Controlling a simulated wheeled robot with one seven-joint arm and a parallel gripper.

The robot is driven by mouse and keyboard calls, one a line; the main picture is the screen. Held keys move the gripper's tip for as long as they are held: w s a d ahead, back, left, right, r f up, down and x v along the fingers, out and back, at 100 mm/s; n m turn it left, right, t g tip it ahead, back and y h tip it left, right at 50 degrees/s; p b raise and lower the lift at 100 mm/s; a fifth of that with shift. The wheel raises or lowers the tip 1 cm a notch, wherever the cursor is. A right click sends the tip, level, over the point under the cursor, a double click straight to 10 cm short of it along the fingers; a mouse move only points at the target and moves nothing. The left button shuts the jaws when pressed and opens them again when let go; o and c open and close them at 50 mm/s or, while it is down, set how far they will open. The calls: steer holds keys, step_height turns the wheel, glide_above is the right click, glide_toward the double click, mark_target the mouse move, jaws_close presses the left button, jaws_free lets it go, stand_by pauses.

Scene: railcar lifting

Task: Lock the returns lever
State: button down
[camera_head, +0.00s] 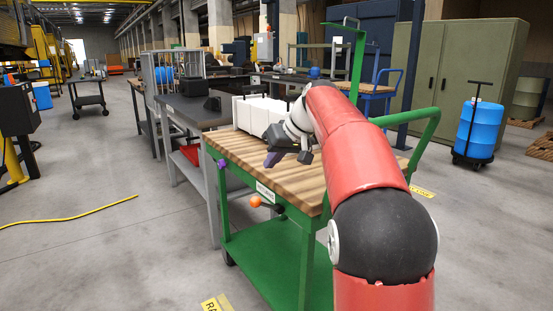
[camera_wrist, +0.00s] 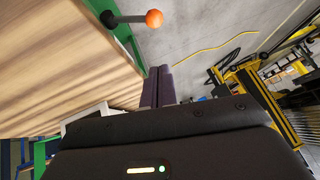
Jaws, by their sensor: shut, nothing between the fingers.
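The lever is a dark rod with an orange knob (camera_head: 255,202) on the front side of a green cart (camera_head: 282,262) with a wooden top. In the wrist view the lever's orange knob (camera_wrist: 154,18) and rod stick out past the green edge. My gripper (camera_head: 271,160) is above the wooden top, up and to the right of the knob in the head view. Its purple fingers (camera_wrist: 158,72) are shut with nothing between them. They point toward the cart's edge, apart from the knob. A white label (camera_head: 265,192) is on the cart's edge near the lever.
White boxes (camera_head: 258,109) stand at the back of the cart top. A grey workbench (camera_head: 196,112) adjoins on the left. A blue drum (camera_head: 480,128) on a dolly and a green cabinet (camera_head: 455,75) stand right.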

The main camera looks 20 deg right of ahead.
glide_above(260, 200)
steer(key=w, duration=0.1)
steer(key=f, duration=0.2)
steer(key=d+f, duration=0.1)
steer(key=f, duration=0.1)
steer(key=shift+w+f, duration=0.15)
steer(key=shift+f, duration=0.2)
steer(key=shift+s+a+f+b, duration=0.1)
steer(key=shift+s+f+b, duration=0.1)
steer(key=shift+f, duration=0.35)
steer(key=shift+s+a+f+b, duration=0.1)
steer(key=shift+s+f+b, duration=0.1)
steer(key=shift+f, duration=0.4)
steer(key=shift+s+a+f+b, duration=0.1)
steer(key=shift+s+f+b, duration=0.1)
steer(key=shift+f, duration=0.35)
steer(key=shift+a+f, duration=0.1)
steer(key=shift+a, duration=0.05)
